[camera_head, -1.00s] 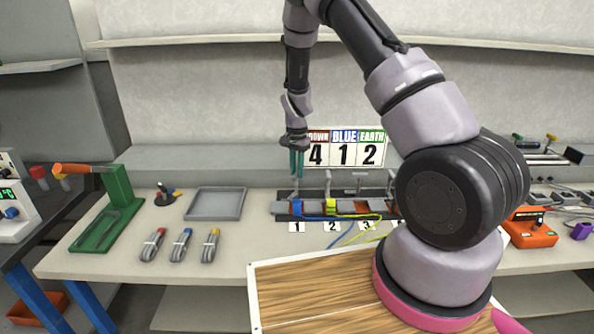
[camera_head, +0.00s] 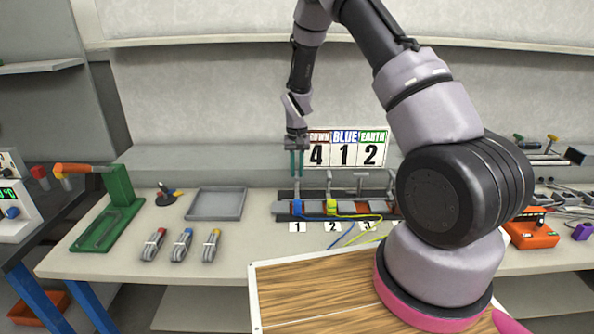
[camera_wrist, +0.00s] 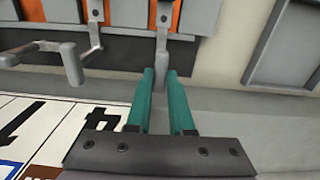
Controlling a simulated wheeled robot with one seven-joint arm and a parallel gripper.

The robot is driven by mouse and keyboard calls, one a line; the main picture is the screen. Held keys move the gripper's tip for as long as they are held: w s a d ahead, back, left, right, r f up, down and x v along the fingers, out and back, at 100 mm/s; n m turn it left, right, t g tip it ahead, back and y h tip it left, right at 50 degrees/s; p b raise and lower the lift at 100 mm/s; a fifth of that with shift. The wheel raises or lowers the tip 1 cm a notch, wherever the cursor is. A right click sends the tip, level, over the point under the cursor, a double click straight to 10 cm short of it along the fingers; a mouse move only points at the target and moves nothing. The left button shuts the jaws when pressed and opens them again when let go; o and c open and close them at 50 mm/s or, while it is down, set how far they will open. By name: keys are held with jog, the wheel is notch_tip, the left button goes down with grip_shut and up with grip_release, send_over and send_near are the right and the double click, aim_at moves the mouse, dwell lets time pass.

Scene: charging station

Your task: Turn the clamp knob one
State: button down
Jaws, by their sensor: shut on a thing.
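The clamp knob one (camera_wrist: 162,66) is a grey upright handle, seen in the wrist view between my two green fingertips. My gripper (camera_wrist: 160,74) is shut on it. In the head view my gripper (camera_head: 297,175) points down over the left end of the dark clamp rail (camera_head: 282,208), above the number 1 card (camera_head: 297,227). The knob's lower part is small there and partly hidden by the fingers.
Other grey clamp handles stand along the rail; a bent one (camera_wrist: 72,66) shows close by in the wrist view. A number sign (camera_head: 345,148) stands behind. A grey tray (camera_head: 216,217) and several cable bundles (camera_head: 181,245) lie left.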

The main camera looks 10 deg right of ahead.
dwell(0.4)
jog(key=c, duration=0.8)
grip_release()
notch_tip(320, 180, up, 11)
